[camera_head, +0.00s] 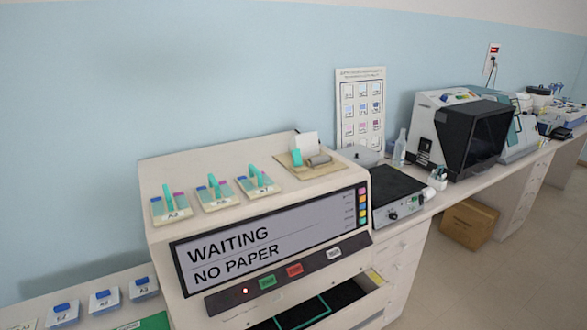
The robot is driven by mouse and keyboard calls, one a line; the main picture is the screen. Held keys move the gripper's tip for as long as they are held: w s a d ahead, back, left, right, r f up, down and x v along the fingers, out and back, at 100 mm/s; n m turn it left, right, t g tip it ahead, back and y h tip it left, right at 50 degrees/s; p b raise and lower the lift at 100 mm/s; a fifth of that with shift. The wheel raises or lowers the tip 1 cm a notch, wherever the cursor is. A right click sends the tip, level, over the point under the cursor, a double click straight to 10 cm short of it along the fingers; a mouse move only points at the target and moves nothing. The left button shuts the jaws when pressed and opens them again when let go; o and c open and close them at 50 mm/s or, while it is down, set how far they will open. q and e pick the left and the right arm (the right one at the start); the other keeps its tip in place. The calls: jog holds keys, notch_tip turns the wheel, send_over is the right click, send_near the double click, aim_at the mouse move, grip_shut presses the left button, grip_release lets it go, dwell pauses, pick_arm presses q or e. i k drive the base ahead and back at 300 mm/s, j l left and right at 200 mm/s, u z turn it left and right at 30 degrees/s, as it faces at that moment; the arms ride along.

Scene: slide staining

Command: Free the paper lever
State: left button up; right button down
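A cream staining machine (240,160) stands on the bench, its screen (250,240) reading "WAITING" and "NO PAPER". On its top right, a tan plate (286,161) carries a small teal lever-like part (297,158), a grey roller or bar (319,159) and an upright white paper (306,143). I cannot tell whether the teal part is free or caught. Three labelled plates with upright teal handles (168,197) sit to the left on the same top. Neither of my grippers is in view.
Green (267,282), red (294,270) and white (334,252) buttons line the machine's lower front, above an open dark tray (345,294). Blue-topped blocks (104,301) sit at lower left. A hotplate-like device (397,195) and bottle (399,148) stand to the right.

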aim_at(296, 158)
jog(key=z, duration=1.2)
jog(key=i+l+z, duration=0.1)
jog(key=l+z, duration=0.2)
jog(key=i+l+z, duration=0.3)
jog(key=l+z, duration=0.3)
jog(key=i+l+u, duration=0.1)
jog(key=i+u, duration=0.2)
jog(key=i+l+u, duration=0.3)
jog(key=i+u, duration=0.1)
jog(key=u, duration=0.3)
jog(key=i+j+u, duration=0.1)
jog(key=u, duration=0.35)
jog(key=i+u, duration=0.1)
jog(key=u, duration=0.3)
jog(key=i+l+u, duration=0.1)
jog(key=u, duration=0.3)
jog(key=i+l+u, duration=0.1)
jog(key=u, duration=0.3)
jog(key=i+u, duration=0.15)
jog(key=u, duration=0.3)
jog(key=i+u, duration=0.15)
jog(key=u, duration=0.3)
jog(key=i+l+u, duration=0.15)
jog(key=u, duration=0.3)
jog(key=i+l+u, duration=0.1)
jog(key=u, duration=0.35)
